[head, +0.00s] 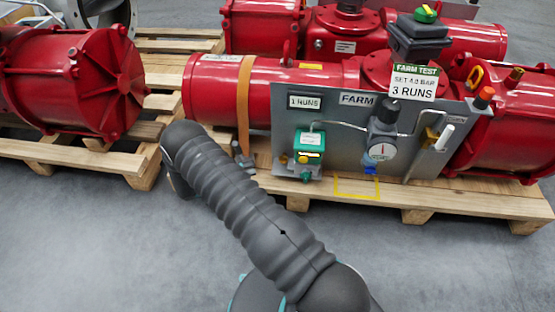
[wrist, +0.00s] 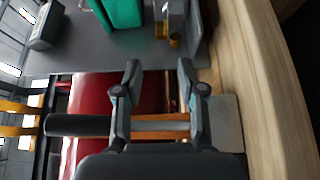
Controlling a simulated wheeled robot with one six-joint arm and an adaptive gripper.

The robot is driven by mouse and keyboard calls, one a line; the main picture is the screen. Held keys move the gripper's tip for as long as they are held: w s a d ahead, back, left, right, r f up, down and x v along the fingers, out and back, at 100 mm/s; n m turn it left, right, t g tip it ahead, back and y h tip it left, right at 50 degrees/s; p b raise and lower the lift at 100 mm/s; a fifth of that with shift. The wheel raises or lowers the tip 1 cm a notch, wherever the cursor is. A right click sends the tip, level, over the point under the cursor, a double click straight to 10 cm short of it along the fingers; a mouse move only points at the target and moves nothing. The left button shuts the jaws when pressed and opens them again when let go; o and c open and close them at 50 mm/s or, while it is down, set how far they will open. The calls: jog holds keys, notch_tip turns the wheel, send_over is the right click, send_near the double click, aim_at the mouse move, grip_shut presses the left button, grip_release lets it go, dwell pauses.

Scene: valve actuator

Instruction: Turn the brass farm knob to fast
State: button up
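The panel marked FARM (head: 360,99) stands on the front of a red actuator. A green box (head: 309,140) with a yellow-brass round part (head: 303,158) sits at its left; a green box (wrist: 122,10) also shows at the top of the wrist view. I cannot tell which is the named knob, and no "fast" mark is readable. My gripper (wrist: 158,67) is open and empty, its fingers apart in front of the orange strap (wrist: 160,130). In the head view my arm mostly hides it, left of the panel.
A round gauge (head: 382,151) and a white-handled part (head: 445,137) are on the panel. The strap's ratchet (head: 243,160) hangs beside it. A wooden pallet (head: 415,199) lies under the actuator. Another red actuator (head: 65,85) stands left. The grey floor in front is clear.

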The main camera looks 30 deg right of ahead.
aim_at(283, 159)
jog(key=d, duration=1.1)
jog(key=shift+s+d+p, duration=0.35)
grip_shut()
